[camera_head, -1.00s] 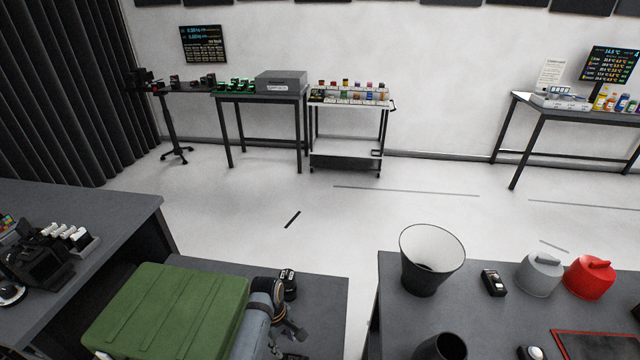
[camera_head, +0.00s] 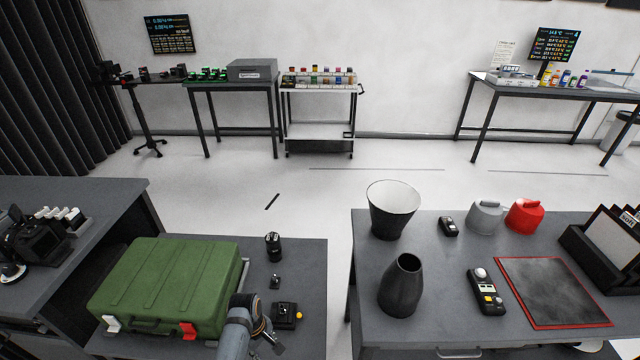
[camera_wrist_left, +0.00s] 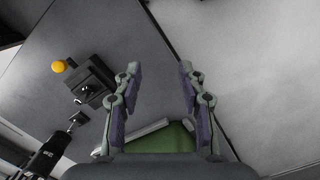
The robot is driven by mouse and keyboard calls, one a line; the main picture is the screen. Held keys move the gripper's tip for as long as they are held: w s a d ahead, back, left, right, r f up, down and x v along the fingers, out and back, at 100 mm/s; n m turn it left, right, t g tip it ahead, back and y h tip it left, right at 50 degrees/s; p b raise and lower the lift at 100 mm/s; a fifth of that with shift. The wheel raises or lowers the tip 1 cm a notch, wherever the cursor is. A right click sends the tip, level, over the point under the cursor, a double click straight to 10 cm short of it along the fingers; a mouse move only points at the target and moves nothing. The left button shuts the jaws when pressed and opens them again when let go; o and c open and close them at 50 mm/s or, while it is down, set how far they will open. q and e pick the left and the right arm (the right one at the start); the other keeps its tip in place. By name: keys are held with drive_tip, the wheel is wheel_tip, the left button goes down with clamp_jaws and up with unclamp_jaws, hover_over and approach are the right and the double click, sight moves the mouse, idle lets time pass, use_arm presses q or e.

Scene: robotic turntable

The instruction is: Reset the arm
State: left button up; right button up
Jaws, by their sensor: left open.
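My left gripper (camera_wrist_left: 158,95) is open in the left wrist view, with nothing between its two fingers. In the head view my left arm reaches up from the bottom edge, and its gripper end (camera_head: 268,338) is partly visible near the front of the low grey table (camera_head: 305,262). A small black device with a yellow knob (camera_head: 287,314) lies on that table just beside the gripper; it also shows in the left wrist view (camera_wrist_left: 92,80). My right gripper is in neither view.
A green case (camera_head: 170,285) stands left of the gripper. A black cylinder (camera_head: 273,246) is behind it. The right table (camera_head: 450,265) holds a dark vase (camera_head: 402,288), a bin (camera_head: 392,212), a handheld device (camera_head: 486,290) and a red-edged mat (camera_head: 552,290). A floor gap separates the tables.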

use_arm(q)
drive_tip(key=s+a+f+m+y, duration=0.1)
drive_tip(key=s+a+f+m, duration=0.2)
drive_tip(key=s+f, duration=0.55)
drive_tip(key=s+a+f+m, duration=0.3)
drive_tip(key=s+f, duration=0.5)
drive_tip(key=f, duration=0.2)
drive_tip(key=s+a+f+m, duration=0.2)
drive_tip(key=s+a+f, duration=0.1)
drive_tip(key=s, duration=0.5)
drive_tip(key=s+a+f+m+t+y, duration=0.1)
drive_tip(key=s+a+f+m, duration=0.2)
drive_tip(key=s, duration=0.6)
drive_tip(key=shift+a+t, duration=0.15)
drive_tip(key=shift+t, duration=0.15)
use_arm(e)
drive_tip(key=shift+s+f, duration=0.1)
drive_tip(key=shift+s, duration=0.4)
use_arm(q)
drive_tip(key=shift+f, duration=0.1)
